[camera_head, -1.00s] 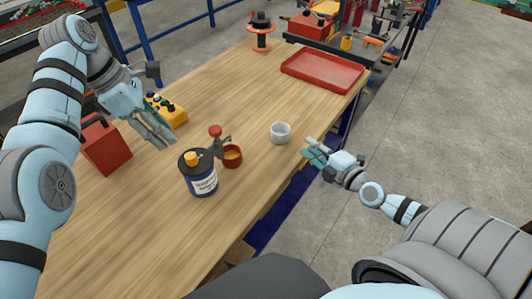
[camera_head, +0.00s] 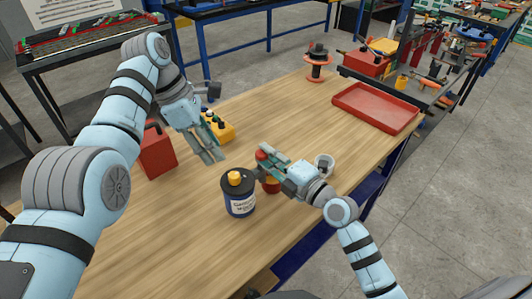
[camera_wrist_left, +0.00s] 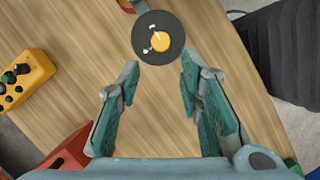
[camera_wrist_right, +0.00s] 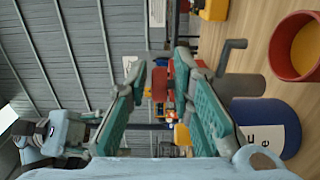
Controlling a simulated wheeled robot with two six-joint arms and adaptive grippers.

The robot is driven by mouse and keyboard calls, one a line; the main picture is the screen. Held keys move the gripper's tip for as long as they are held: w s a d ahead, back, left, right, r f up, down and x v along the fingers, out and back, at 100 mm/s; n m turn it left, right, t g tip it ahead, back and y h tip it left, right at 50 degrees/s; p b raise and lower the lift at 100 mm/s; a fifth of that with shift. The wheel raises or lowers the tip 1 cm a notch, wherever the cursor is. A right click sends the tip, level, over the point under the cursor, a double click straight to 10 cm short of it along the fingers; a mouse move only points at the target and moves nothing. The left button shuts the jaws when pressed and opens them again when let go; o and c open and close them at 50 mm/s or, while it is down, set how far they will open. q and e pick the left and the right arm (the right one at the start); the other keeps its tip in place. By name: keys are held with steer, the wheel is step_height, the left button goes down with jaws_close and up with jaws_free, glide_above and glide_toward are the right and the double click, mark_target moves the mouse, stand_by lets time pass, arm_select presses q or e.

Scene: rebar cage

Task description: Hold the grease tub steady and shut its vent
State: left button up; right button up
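The grease tub (camera_head: 238,197) is dark blue with a white label, a black lid and a yellow cap (camera_head: 234,177). It stands upright on the wooden table. My left gripper (camera_head: 212,152) is open and empty above the table, behind the tub. In the left wrist view the tub's black lid (camera_wrist_left: 145,30) lies beyond the fingertips, not between them. My right gripper (camera_head: 264,160) is open beside the tub's right side. A red knob (camera_wrist_right: 172,72) shows by its fingertips; contact is unclear. A grey bent piece (camera_wrist_right: 230,50) shows by the tub; its connection is unclear.
A red cup (camera_wrist_right: 290,58) with yellow contents stands by the tub, mostly behind my right gripper in the head view. Front-left table is clear.

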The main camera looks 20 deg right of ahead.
steer(key=shift+w+a, duration=0.25)
steer(key=shift+w, duration=0.35)
jaws_close()
arm_select(q)
steer(key=shift+s+d, duration=0.1)
steer(key=shift+o, duration=0.6)
